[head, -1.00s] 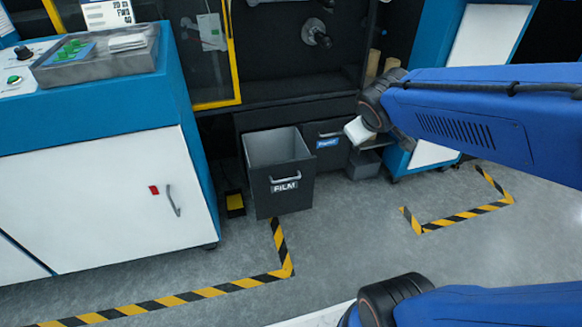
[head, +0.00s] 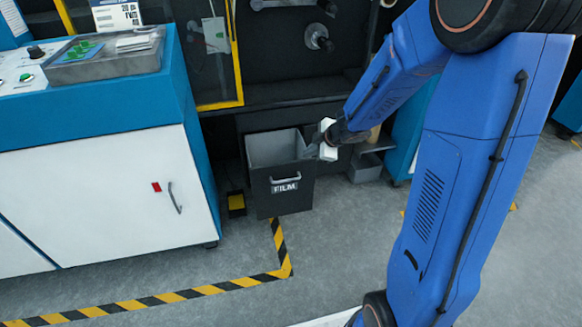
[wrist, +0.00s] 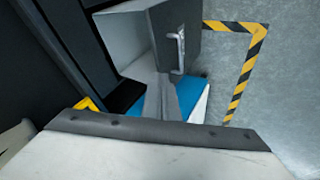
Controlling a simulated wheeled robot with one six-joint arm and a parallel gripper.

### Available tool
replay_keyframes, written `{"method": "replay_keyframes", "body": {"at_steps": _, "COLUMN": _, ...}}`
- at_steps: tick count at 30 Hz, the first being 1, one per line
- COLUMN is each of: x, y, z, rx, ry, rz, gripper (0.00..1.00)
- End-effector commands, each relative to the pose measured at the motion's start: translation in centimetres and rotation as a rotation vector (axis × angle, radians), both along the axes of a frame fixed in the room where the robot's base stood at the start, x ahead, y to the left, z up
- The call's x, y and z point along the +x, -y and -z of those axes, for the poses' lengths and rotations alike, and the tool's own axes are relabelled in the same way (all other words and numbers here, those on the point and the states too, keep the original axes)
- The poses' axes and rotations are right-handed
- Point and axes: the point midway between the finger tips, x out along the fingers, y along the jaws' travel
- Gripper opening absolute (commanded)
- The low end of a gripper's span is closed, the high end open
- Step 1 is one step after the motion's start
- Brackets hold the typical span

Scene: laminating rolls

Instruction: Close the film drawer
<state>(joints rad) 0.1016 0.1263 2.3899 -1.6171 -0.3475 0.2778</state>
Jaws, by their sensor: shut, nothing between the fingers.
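The film drawer (head: 294,198) is a dark grey bin-like drawer with a FILM label and a light bar handle (head: 285,180) on its front. It stands pulled out of the dark machine, with its open, empty-looking inside showing. It also shows in the wrist view (wrist: 192,55), handle side to the right. My gripper (head: 312,152) is shut and empty at the drawer's right rear side, near its top rim. In the wrist view the closed fingers (wrist: 160,85) reach toward the drawer's side. I cannot tell whether they touch it.
A white and blue cabinet (head: 110,190) with a tray (head: 105,60) on top stands to the left. A small grey bin (head: 366,166) sits right of the drawer, behind my arm. A yellow-black pedal (head: 236,203) is left of it. Striped tape (head: 215,287) marks the open floor in front.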

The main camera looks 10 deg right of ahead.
Motion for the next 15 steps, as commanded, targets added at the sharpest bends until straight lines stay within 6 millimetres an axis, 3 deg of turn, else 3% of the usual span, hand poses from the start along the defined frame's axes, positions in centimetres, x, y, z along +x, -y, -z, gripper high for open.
{"method": "replay_keyframes", "body": {"at_steps": 3, "x": -0.5, "y": -1.1, "z": 2.2, "rx": 0.019, "ry": -0.045, "rz": -0.08, "gripper": 0.0}}
{"method": "replay_keyframes", "body": {"at_steps": 15, "x": -0.2, "y": -2.5, "z": 4.8, "rx": 0.032, "ry": -0.074, "rz": -0.133, "gripper": 0.0}}
